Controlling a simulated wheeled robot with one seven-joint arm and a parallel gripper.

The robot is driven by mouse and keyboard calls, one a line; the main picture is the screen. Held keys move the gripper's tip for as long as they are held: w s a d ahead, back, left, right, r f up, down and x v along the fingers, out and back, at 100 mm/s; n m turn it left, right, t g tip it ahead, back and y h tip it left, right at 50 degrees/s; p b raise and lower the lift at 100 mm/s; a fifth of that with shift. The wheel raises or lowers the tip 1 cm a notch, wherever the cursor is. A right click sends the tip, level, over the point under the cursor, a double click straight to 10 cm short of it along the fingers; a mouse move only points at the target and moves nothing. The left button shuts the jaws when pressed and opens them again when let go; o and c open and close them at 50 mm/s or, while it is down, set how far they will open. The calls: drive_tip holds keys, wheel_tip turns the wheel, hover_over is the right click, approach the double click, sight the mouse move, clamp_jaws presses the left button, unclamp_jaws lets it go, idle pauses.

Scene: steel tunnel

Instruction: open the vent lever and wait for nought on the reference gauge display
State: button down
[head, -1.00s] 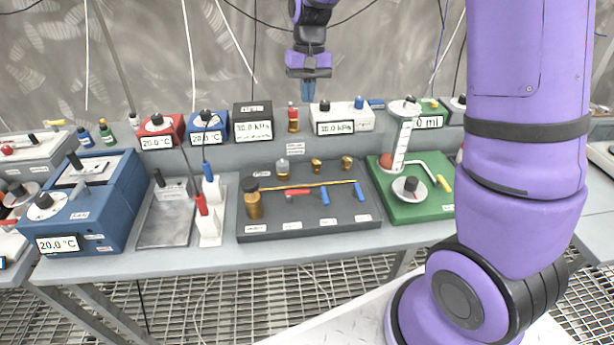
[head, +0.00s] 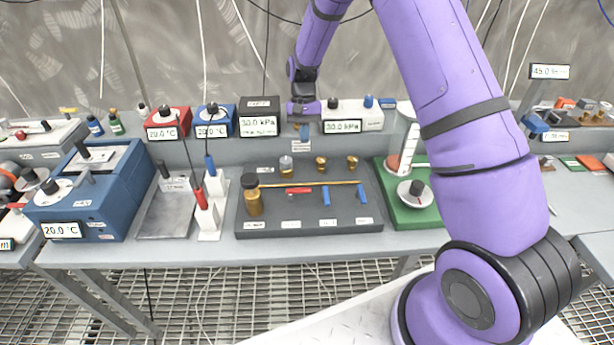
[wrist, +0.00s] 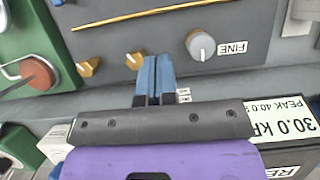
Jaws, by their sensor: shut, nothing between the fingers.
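A dark grey valve panel (head: 310,220) on the bench carries a red lever (head: 298,190) and two blue levers, one mid-panel (head: 326,198) and one at right (head: 362,195). Their labels are too small to read, so I cannot tell which is the vent lever. The black reference gauge display (head: 260,125) reads 30.0 kPa; it shows partly and upside down in the wrist view (wrist: 288,130) with a peak line. My gripper (head: 304,138) is shut and empty, pointing down behind the panel's knobs. In the wrist view its blue fingertips (wrist: 154,62) are together near the panel's rear edge.
Behind the levers stand a grey knob (head: 286,165) and two brass knobs, one mid-panel (head: 321,164) and one at right (head: 352,163). A white gauge box (head: 353,116) reads 30.0 kPa. A green stand (head: 405,215) is right of the panel; probes in a white holder (head: 209,226) are left.

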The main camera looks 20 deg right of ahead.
drive_tip(key=x, duration=1)
drive_tip(key=shift+s+a+r, duration=0.1)
drive_tip(key=shift+s+a, duration=0.1)
drive_tip(key=shift+s, duration=0.4)
drive_tip(key=shift+s+a, duration=0.2)
drive_tip(key=shift+s, duration=0.4)
drive_tip(key=shift+s+a, duration=0.2)
drive_tip(key=shift+s, duration=0.5)
